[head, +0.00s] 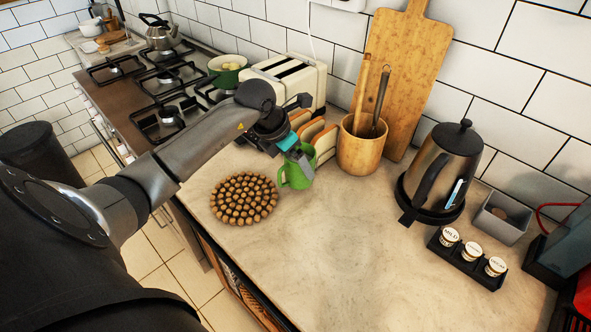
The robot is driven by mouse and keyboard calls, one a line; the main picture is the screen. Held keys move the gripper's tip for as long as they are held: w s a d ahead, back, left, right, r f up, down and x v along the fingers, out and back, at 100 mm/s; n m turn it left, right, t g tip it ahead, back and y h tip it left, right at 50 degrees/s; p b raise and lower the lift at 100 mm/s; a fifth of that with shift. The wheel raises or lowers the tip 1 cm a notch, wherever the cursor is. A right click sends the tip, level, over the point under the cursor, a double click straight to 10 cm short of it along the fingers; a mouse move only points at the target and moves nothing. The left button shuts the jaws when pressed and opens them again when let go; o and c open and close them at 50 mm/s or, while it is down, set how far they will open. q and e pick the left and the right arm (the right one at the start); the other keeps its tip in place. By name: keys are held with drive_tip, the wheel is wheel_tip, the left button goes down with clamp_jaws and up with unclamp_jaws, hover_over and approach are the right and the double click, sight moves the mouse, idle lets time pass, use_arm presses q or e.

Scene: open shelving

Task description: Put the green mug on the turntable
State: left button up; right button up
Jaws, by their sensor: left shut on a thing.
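The green mug (293,178) is near the middle of the head view, beside the toaster and bread slices, with its handle toward the left. My left gripper (296,158) reaches in from the left and is shut on the mug from above, covering part of its rim. I cannot tell whether the mug's base touches the counter. I cannot make out a turntable for certain. A round mat of brown wooden knobs (244,198) lies on the counter just left of the mug. My right gripper is not in view.
A wooden utensil pot (361,153) and bread slices (318,138) stand close behind the mug, with a cream toaster (289,82) beyond. A kettle (446,170) and a rack of small jars (468,256) are at the right. The front middle counter (345,255) is clear.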

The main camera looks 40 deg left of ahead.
sight(296, 171)
use_arm(q)
drive_tip(key=shift+f, duration=1.3)
drive_tip(key=shift+f, duration=0.15)
drive_tip(key=o, duration=1.5)
drive_tip(key=shift+f, duration=0.1)
drive_tip(key=shift+o, duration=0.4)
